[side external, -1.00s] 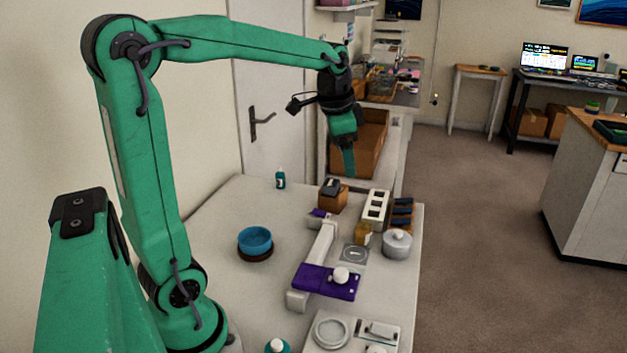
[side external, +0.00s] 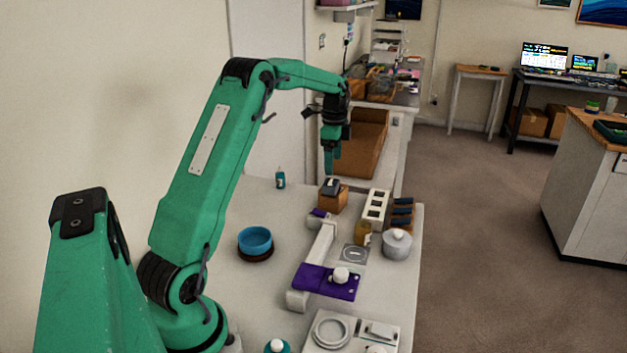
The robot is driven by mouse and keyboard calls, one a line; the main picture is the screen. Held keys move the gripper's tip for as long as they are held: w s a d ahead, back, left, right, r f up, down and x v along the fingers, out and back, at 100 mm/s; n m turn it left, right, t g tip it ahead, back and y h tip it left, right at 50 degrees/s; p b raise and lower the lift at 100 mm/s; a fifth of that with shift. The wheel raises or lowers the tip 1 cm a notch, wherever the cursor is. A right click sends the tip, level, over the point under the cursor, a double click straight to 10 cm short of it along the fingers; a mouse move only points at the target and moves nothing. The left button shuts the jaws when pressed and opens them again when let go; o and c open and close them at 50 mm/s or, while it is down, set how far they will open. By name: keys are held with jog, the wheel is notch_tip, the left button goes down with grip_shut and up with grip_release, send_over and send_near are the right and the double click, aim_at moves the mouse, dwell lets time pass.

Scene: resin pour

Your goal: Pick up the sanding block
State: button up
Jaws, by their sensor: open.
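A small dark grey block (side external: 331,187), apparently the sanding block, lies on top of a brown box-shaped stand (side external: 334,203) at the far part of the white table. My gripper (side external: 330,171) points down right above the dark block, with its fingertips close to the block's top. The jaws are open, though they overlap from this side and the gap between them does not show. I cannot tell whether the fingertips touch the block.
Right of the stand are a white rack (side external: 375,206), dark brush-like items (side external: 402,216) and a grey lidded pot (side external: 397,246). A teal bottle (side external: 280,180) stands to the left.

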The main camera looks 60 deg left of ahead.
aim_at(331, 182)
jog(key=shift+a+f, duration=0.45)
jog(key=shift+a, duration=0.1)
jog(key=shift+f, duration=1.3)
jog(key=shift+f, duration=0.1)
jog(key=shift+d+f, duration=0.15)
jog(key=shift+f, duration=2.4)
jog(key=c, duration=1.1)
